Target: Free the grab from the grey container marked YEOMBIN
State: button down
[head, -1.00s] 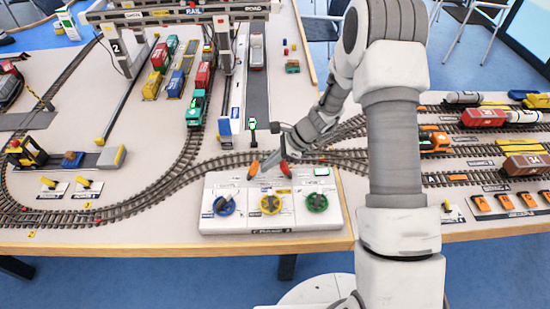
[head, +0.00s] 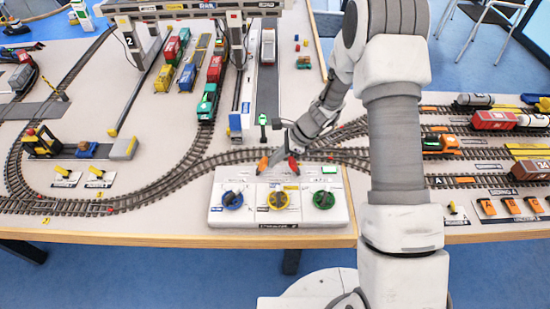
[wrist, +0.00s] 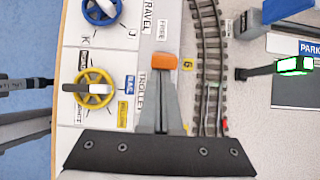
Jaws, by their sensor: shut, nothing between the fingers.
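My gripper (head: 278,162) is over the back part of a white control box (head: 235,210), close behind its yellow knob (head: 278,200). Its fingers (wrist: 163,85) are closed together and empty in the wrist view, above the strip beside the TROLLEY marking. The box also has a blue knob (head: 232,200) and a green knob (head: 324,200). The gantry crane (head: 180,10) marked 2 stands behind, over rail and road lanes. A truck with a pale grey load (head: 268,45) stands in the road lane; I cannot read its marking. I cannot make out the grab.
Curved track (head: 170,175) runs close behind the box. A small signal post (head: 262,125) with a green light stands beyond it. Coloured wagons (head: 188,75) stand under the crane. More trains (head: 490,120) fill the right side. The table's front edge is near.

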aim_at(259, 167)
jog(key=shift+a+r+p, duration=0.1)
jog(key=shift+r+p, duration=0.1)
jog(key=shift+p, duration=0.1)
jog(key=a+h+p, duration=0.1)
jog(key=p, duration=0.1)
jog(key=a+r+h+p, duration=0.1)
jog(key=h+p, duration=0.1)
jog(key=p, duration=0.1)
jog(key=shift+r+p, duration=0.3)
jog(key=a+h+p, duration=0.1)
jog(key=h+p, duration=0.1)
jog(key=p, duration=0.1)
jog(key=shift+a+r, duration=0.1)
jog(key=shift+a, duration=0.2)
jog(key=shift+a+h+p, duration=0.45)
jog(key=shift+h+p, duration=0.1)
jog(key=shift+h, duration=0.15)
jog(key=shift+f, duration=0.2)
jog(key=shift+r+p, duration=0.45)
jog(key=shift+r, duration=0.4)
